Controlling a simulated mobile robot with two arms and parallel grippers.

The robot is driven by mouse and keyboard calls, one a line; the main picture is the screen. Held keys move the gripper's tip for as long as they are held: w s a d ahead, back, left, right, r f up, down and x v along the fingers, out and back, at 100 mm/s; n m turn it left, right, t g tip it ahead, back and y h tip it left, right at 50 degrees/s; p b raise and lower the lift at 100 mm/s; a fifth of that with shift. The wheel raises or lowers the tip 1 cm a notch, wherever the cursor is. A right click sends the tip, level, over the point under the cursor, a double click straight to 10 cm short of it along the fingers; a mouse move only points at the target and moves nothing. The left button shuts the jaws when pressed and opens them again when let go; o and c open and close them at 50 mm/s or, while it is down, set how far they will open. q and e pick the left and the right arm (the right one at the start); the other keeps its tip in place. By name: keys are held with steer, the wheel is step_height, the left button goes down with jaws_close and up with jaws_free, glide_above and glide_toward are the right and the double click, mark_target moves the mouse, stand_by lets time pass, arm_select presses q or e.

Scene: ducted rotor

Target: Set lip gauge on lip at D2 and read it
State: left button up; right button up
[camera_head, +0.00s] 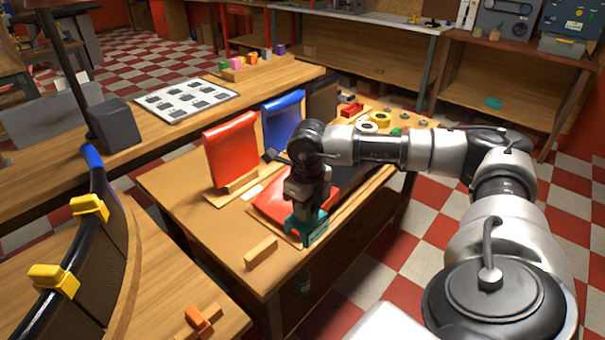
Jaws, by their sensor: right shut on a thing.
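My right gripper (306,208) reaches down from the right over the middle table. It is shut on a teal block-like piece (312,230), which may be the lip gauge; no reading can be made out on it. The piece is at the near end of a red sheet (274,205); I cannot tell whether it still touches the table. A curved duct section with a dark lip (113,208) stands at the left, apart from the gripper. Two yellow clamps (90,208) sit on its rim. No D2 mark can be read. My left gripper is not in view.
The middle table (190,195) holds an upright red panel (231,150), a blue panel (283,118) and a small wooden block (261,252). An orange piece (200,320) lies near the duct. A chart (187,99) lies on the back bench.

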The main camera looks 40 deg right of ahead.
steer(key=shift+r+p, duration=1.1)
steer(key=shift+r, duration=0.75)
